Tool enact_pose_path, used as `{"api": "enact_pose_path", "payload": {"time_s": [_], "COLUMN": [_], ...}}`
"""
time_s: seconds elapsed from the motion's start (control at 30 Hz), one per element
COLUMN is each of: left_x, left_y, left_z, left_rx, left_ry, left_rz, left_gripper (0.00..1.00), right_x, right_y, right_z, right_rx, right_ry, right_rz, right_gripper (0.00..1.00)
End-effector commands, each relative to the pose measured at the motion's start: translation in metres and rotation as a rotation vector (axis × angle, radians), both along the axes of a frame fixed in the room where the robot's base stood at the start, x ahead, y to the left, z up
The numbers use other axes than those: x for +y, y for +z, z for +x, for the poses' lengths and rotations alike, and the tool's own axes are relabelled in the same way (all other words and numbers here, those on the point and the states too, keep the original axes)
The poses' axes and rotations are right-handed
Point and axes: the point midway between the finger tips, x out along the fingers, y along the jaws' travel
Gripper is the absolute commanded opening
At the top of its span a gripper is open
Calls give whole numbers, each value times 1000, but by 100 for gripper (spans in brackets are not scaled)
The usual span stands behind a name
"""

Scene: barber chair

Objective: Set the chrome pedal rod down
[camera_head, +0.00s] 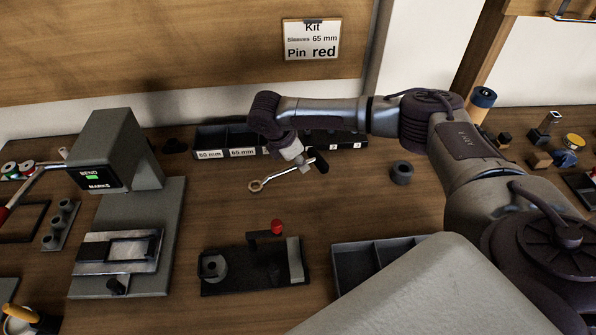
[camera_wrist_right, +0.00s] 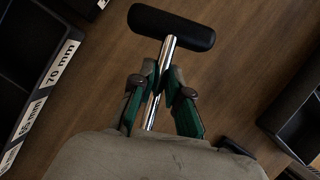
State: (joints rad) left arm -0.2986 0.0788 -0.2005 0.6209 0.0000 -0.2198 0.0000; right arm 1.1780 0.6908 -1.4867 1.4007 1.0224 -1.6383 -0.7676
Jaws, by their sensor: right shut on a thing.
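The chrome pedal rod (camera_head: 275,178) has a ring at its left end and a black pad (camera_head: 320,161) at its right end. My right gripper (camera_head: 300,162) is shut on the rod between these ends, over the wooden bench. In the right wrist view, the fingers of the right gripper (camera_wrist_right: 166,88) close around the chrome shaft (camera_wrist_right: 168,52), with the black pad (camera_wrist_right: 172,27) beyond them. The ring end is hidden there. I cannot tell how high the rod is above the bench. My left gripper is not in view.
Labelled bins (camera_head: 210,143) stand behind the gripper. A dark fixture with a red knob (camera_head: 277,226) sits in front, beside a divided tray (camera_head: 352,268). A grey bending machine (camera_head: 125,150) stands left, and a dark cylinder (camera_head: 402,172) right. Bare wood (camera_head: 215,205) lies between.

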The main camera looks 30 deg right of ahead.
Motion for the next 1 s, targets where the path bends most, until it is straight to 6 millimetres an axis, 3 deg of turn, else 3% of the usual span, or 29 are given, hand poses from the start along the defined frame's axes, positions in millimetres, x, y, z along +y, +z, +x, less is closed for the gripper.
{"api": "enact_pose_path", "payload": {"time_s": [0.17,0.4,0.77,0.8,0.93,1.0], "left_x": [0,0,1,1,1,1], "left_y": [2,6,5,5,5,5], "left_z": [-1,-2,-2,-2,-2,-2], "left_rx": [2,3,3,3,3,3], "left_ry": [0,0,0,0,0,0], "left_rz": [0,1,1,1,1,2], "left_gripper": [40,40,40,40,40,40], "right_x": [4,3,3,3,3,3], "right_y": [-10,-41,-45,-47,-46,-46], "right_z": [5,5,5,4,4,4], "right_rx": [1,0,-1,0,0,0], "right_ry": [-1,-1,-1,-1,-1,-1], "right_rz": [-2,-1,-1,-1,-1,-1], "right_gripper": [0,0,0,17,38,40]}}
